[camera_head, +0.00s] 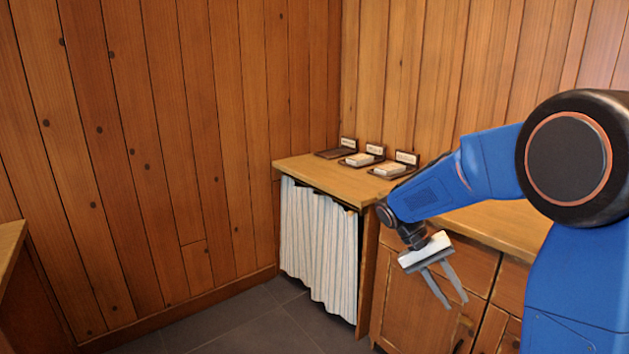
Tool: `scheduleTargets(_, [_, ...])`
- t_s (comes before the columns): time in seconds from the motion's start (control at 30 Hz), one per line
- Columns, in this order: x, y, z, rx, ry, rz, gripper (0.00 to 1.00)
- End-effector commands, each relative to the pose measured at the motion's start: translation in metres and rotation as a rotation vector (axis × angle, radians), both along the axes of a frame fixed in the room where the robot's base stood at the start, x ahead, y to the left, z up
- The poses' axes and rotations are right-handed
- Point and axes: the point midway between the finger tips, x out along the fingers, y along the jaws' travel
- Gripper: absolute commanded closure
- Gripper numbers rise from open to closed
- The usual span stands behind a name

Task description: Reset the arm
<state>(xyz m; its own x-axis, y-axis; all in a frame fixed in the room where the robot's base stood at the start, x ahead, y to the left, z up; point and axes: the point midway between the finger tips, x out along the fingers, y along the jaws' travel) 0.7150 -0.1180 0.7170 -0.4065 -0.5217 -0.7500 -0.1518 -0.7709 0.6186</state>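My blue arm reaches in from the right side of the head view. My gripper (450,304) hangs at the arm's end, pointing down, in front of the wooden cabinet doors and lower than the counter top. Its two grey fingers stand apart with nothing seen between them. My arm covers part of the counter (315,173).
Three dark trays with small label cards stand at the counter's back: a left tray (328,154) that looks empty, and two with pale blocks (359,159) (390,169). A striped curtain (318,245) hangs below. Another wooden top (10,240) shows at far left. The floor (262,325) between is clear.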

Motion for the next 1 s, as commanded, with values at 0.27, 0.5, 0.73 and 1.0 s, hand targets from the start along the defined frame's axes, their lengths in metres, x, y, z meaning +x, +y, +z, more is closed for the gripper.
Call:
scheduleTargets(0.27, [-0.051, 0.003, 0.024, 0.163, -0.113, 0.051, 0.73])
scheduleTargets(0.5, [-0.093, 0.008, 0.037, 0.284, -0.221, 0.110, 0.73])
scheduleTargets(0.73, [-0.130, 0.016, 0.044, 0.385, -0.336, 0.176, 0.73])
scheduleTargets(1.0, [-0.170, 0.027, 0.048, 0.477, -0.483, 0.261, 0.73])
